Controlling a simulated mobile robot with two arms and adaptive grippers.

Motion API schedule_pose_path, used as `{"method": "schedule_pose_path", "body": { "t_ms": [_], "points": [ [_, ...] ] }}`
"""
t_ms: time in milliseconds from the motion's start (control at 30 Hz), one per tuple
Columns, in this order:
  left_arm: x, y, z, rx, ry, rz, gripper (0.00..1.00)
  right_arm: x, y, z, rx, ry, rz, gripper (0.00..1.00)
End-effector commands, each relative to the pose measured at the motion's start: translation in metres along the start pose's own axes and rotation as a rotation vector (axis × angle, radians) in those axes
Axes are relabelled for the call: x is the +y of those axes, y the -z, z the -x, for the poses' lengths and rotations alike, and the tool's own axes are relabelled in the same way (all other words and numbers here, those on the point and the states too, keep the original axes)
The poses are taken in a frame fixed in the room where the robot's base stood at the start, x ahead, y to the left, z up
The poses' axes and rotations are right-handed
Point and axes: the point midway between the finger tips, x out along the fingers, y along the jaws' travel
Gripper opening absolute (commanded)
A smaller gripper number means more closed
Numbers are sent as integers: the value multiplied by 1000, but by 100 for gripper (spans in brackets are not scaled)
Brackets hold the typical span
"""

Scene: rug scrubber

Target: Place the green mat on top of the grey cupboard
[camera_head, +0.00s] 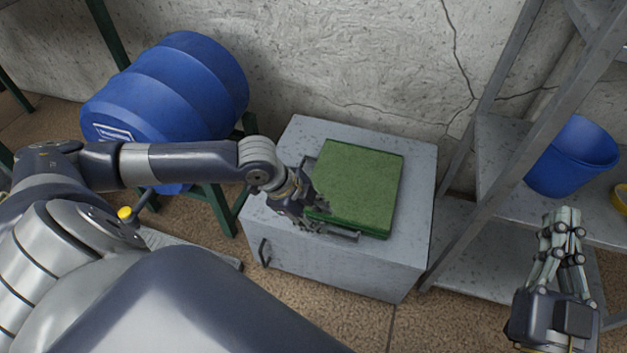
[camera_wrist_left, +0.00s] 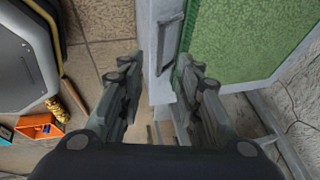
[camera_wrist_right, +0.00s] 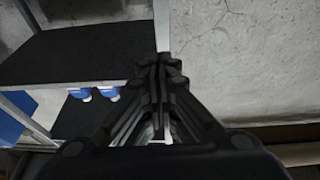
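The green mat (camera_head: 361,186) lies flat on top of the grey cupboard (camera_head: 414,232), turned slightly, with bare top around it. My left gripper (camera_head: 312,206) is at the mat's left edge and partly hides its near left corner. In the left wrist view, the fingers of the left gripper (camera_wrist_left: 157,65) are apart, and the mat (camera_wrist_left: 235,45) is to their right. A grey edge shows between the fingers; I see no mat between them. My right gripper (camera_head: 565,217) is far right, away from the mat; its fingers (camera_wrist_right: 157,68) are together and empty.
A blue barrel (camera_head: 175,90) lies on a green stand left of the cupboard. A grey metal shelf (camera_head: 480,232) stands close on its right, holding a blue bucket (camera_head: 572,158). A cracked wall (camera_head: 330,60) is behind. An orange crate (camera_wrist_left: 40,122) shows in the left wrist view.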

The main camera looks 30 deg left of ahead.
Motion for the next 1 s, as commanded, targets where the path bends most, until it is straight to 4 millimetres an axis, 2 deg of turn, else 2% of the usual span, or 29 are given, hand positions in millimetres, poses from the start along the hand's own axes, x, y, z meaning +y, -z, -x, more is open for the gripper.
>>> {"method": "schedule_pose_path", "body": {
  "t_ms": [167,267,367,467,533,600,700,733,833,1000],
  "points": [
    [0,0,10,0,0,0,32,2,-16,2,-86,-4,3,0],
    [2,9,8,23,5,2,32,2,-20,2,-104,-5,3,0],
    [7,43,0,116,36,11,32,3,-22,3,-110,-6,3,0],
    [12,102,-6,288,101,52,32,3,-21,3,-110,-6,3,0],
    [11,147,0,434,165,108,32,3,-21,3,-109,-6,3,0],
    [7,185,15,577,240,181,32,3,-21,2,-109,-6,3,0],
    [-6,222,46,760,356,307,32,3,-21,2,-109,-6,3,0],
    [-11,229,57,810,394,348,32,3,-21,2,-108,-6,3,0],
    [-28,235,94,948,530,485,32,3,-21,2,-108,-6,3,0],
    [-49,214,142,1070,737,658,32,3,-20,2,-107,-6,3,0]
  ]
}}
